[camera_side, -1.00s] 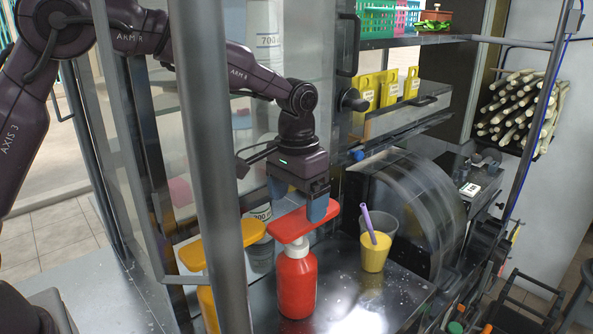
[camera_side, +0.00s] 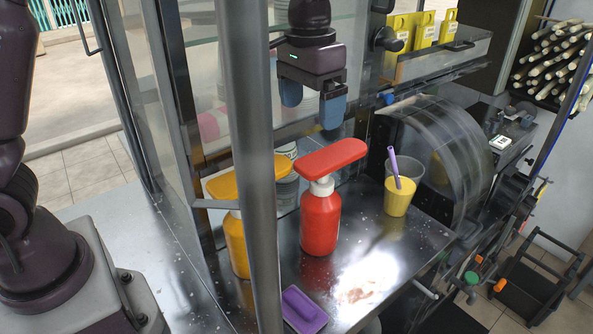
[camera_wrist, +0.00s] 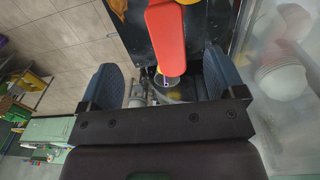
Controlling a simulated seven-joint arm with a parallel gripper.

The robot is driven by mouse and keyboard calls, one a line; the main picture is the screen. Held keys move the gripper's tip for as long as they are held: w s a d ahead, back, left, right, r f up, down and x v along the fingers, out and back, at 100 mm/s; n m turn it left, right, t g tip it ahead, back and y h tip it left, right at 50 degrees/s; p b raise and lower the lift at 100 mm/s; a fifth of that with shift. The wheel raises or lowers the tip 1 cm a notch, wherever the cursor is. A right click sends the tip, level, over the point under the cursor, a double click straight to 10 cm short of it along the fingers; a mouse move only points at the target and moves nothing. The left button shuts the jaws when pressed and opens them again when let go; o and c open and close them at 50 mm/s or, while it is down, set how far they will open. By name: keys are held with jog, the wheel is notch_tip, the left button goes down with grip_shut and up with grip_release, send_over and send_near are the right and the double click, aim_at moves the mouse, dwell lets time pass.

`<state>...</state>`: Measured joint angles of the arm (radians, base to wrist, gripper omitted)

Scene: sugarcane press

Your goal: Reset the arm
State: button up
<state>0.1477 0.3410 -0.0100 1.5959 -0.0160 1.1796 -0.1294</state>
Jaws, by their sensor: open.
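My gripper (camera_side: 313,108) is open and empty, with its two blue fingers apart. It hangs above the red pump bottle (camera_side: 320,222), clear of its wide red top (camera_side: 331,158). In the wrist view the fingers of my gripper (camera_wrist: 165,85) stand on either side, and the red top (camera_wrist: 166,38) shows between and beyond them. The red bottle stands upright on the metal counter (camera_side: 385,262).
A yellow pump bottle (camera_side: 236,245) stands left of the red one, partly behind a grey post (camera_side: 250,150). A cup of yellow juice with a purple straw (camera_side: 397,200) stands to the right. A purple object (camera_side: 303,309) lies at the counter's front.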

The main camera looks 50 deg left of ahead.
jog(key=s+a+t, duration=0.2)
jog(key=s, duration=1.7)
jog(key=s+a+r+t, duration=0.3)
jog(key=a+r, duration=0.1)
jog(key=shift+a, duration=0.4)
